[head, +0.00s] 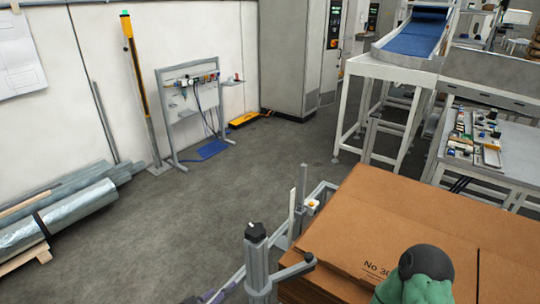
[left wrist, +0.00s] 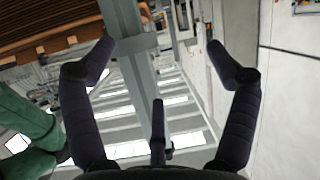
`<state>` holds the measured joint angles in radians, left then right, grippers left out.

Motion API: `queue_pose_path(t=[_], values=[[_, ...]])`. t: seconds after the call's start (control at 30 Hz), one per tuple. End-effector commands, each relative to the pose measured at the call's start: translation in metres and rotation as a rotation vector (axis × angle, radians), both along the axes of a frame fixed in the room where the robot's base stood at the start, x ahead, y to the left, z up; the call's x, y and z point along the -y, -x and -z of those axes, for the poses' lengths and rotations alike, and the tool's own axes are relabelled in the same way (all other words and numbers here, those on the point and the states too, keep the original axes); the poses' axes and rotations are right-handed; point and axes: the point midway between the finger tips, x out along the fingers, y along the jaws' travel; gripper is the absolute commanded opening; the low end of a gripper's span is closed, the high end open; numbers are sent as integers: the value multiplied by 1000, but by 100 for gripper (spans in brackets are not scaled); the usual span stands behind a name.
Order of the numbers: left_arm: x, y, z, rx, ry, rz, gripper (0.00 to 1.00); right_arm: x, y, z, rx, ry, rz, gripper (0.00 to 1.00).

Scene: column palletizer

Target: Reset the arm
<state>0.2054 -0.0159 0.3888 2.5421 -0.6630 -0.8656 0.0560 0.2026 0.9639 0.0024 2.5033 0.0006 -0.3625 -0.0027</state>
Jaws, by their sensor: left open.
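My left gripper (left wrist: 160,48) shows in the left wrist view with its dark fingers spread wide. It is open and nothing is between the fingers. Behind it are a grey metal post and part of the room, seen tilted. A green and dark grey part of my own arm shows at the bottom right of the head view, in front of the cardboard. My right gripper is in neither view.
A stack of flat brown cardboard (head: 400,215) fills the lower right, beside a grey metal post (head: 257,265). A blue conveyor (head: 415,38) and a workbench (head: 515,150) stand behind. Wrapped metal profiles (head: 55,215) lie at left. The middle floor (head: 180,225) is clear.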

Motion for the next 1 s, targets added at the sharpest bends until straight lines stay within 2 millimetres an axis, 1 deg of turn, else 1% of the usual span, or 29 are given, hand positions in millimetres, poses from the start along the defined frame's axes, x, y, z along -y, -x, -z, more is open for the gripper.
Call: queue_pose_path(t=[0.03, 0.17, 0.2, 0.27, 0.4, 0.47, 0.5, 0.6, 0.7, 0.8, 0.9, 1.0], values=[[-1, -1, 18, -65, 1, -13, 87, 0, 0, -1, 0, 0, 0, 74], [-3, 0, 63, -220, 0, -53, 87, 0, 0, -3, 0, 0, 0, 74], [-4, 2, 77, -270, -2, -64, 87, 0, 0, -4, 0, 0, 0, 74], [-4, 6, 97, -342, -2, -80, 87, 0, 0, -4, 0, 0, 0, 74], [-2, 21, 144, -513, -8, -115, 87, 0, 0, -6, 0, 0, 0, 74], [-1, 29, 163, -588, -10, -127, 87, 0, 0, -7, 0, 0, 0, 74], [0, 36, 176, -638, -12, -136, 87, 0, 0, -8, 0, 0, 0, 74], [5, 55, 206, -764, -15, -155, 87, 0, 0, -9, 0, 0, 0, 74], [10, 77, 234, -888, -19, -175, 87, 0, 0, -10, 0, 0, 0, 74], [15, 100, 257, -1000, -23, -191, 87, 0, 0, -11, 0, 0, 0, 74], [20, 119, 273, -1087, -26, -203, 87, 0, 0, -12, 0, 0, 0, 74], [23, 131, 283, -1145, -28, -211, 87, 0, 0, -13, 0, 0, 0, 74]])
